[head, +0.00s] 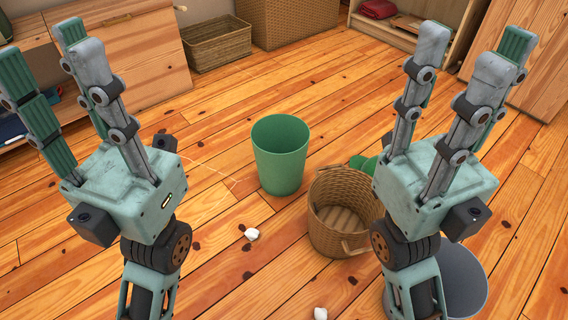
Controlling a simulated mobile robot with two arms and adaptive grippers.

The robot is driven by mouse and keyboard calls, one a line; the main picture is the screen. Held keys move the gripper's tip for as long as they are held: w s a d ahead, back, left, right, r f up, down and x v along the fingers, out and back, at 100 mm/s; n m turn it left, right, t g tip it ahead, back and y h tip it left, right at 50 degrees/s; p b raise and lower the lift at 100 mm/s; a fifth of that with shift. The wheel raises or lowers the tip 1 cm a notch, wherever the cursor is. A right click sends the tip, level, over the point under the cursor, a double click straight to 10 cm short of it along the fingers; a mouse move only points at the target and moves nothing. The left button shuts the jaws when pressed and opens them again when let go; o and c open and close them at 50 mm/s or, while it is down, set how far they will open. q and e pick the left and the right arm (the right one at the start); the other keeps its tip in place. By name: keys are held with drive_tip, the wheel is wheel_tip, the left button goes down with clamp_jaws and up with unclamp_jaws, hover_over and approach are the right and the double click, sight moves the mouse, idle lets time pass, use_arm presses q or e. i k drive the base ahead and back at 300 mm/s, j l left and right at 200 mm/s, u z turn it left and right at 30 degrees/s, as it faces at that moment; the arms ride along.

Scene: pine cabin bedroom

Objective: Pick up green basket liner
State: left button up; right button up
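A green, open-topped, bucket-like container (280,160), which looks like the basket liner, stands upright and empty on the wooden floor near the middle of the head view. A second green object (362,163) lies just right of it, behind a wicker basket (335,235); my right gripper hides part of it, so I cannot tell its shape. My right gripper (462,55) is raised in front on the right, fingers upward, open and empty. My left gripper (45,70) is raised on the left, fingers upward, also open and empty. Neither gripper touches the green container.
The wicker basket stands close to the green container. A grey bin (465,280) is at the lower right, partly behind my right arm. Small white lumps (251,234) lie on the floor. Larger baskets (217,43) and wooden furniture line the back. Floor left of the container is mostly clear.

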sight(280, 141)
drive_tip(key=z, duration=0.75)
drive_tip(key=i+j+z, duration=0.15)
drive_tip(key=j+z, duration=0.8)
drive_tip(key=j, duration=0.3)
drive_tip(key=j+z, duration=0.5)
drive_tip(key=k+j, duration=0.1)
drive_tip(key=j, duration=0.3)
drive_tip(key=k+j, duration=0.1)
drive_tip(key=j, duration=0.75)
drive_tip(key=k+z, duration=0.05)
